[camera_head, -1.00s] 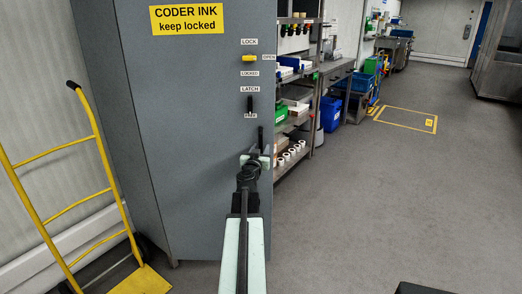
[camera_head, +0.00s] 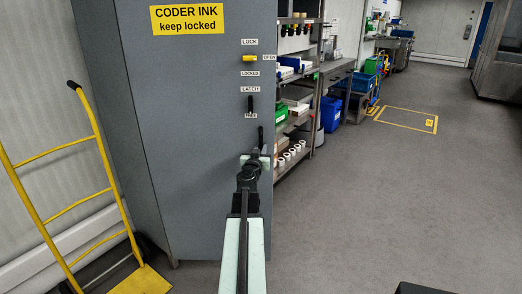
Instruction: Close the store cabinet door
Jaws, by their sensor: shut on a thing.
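The store cabinet (camera_head: 143,140) is tall and grey, with a yellow "CODER INK keep locked" sign on its door (camera_head: 190,120). I cannot tell whether the door stands slightly ajar. A yellow lock knob (camera_head: 250,58) lies level, beside the OPEN label. A black latch lever (camera_head: 250,103) stands upright between the LATCH and FREE labels. A black door handle (camera_head: 261,136) is low near the door's right edge. My gripper (camera_head: 256,160) is at the handle's lower part and shut on it; the jaws hide that part.
A yellow hand truck (camera_head: 75,205) stands close on the left against the wall. A shelf rack (camera_head: 290,125) with boxes and white rolls is behind the cabinet's right edge. A blue bin (camera_head: 330,110) stands beyond it. The grey floor on the right is open.

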